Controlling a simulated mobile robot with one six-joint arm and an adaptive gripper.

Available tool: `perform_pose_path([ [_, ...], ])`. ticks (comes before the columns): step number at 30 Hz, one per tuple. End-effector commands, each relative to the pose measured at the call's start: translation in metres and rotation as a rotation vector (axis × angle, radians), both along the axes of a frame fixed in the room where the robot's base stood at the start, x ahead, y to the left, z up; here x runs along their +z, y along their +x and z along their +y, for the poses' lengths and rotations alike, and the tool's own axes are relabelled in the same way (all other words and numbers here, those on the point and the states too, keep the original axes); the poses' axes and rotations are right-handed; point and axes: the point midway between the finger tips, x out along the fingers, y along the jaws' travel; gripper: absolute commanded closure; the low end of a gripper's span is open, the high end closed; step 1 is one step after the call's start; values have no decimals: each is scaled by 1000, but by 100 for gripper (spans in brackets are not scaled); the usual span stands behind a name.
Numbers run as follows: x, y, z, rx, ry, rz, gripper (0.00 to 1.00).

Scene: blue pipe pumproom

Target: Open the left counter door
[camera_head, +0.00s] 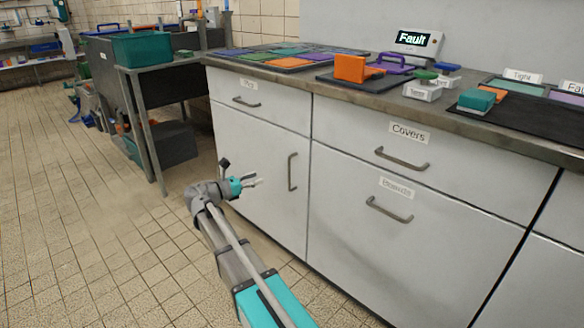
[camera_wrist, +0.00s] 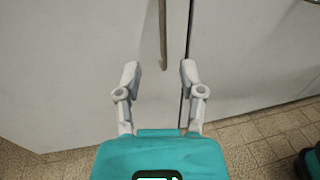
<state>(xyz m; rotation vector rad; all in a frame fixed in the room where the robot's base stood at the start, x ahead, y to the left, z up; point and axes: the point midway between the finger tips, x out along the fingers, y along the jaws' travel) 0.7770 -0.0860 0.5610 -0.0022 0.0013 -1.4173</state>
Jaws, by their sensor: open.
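The left counter door (camera_head: 250,165) is a white panel under a drawer at the counter's left end. It looks closed. Its vertical grey bar handle (camera_head: 292,172) sits near the door's right edge. My gripper (camera_head: 258,182) is open and empty in front of the door, to the left of the handle in the head view. In the wrist view my gripper (camera_wrist: 159,76) has its two fingers spread, and the handle (camera_wrist: 163,35) shows beyond them, between the tips in the picture. The fingers look apart from the handle. The gap at the door's edge (camera_wrist: 187,50) shows just right of the handle.
A labelled drawer (camera_head: 260,105) is above the door. Drawers marked Covers (camera_head: 402,160) and another label (camera_head: 389,203) are to the right. Tiled floor (camera_head: 90,230) at left is clear.

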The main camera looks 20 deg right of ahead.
Motion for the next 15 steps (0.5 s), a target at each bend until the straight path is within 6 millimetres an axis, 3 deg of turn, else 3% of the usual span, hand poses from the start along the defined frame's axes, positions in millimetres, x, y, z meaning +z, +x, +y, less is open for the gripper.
perform_pose_path([
  [8, 0, 4, -27, -2, 0, 0, 49],
  [15, 0, 9, -61, -3, 0, 0, 49],
])
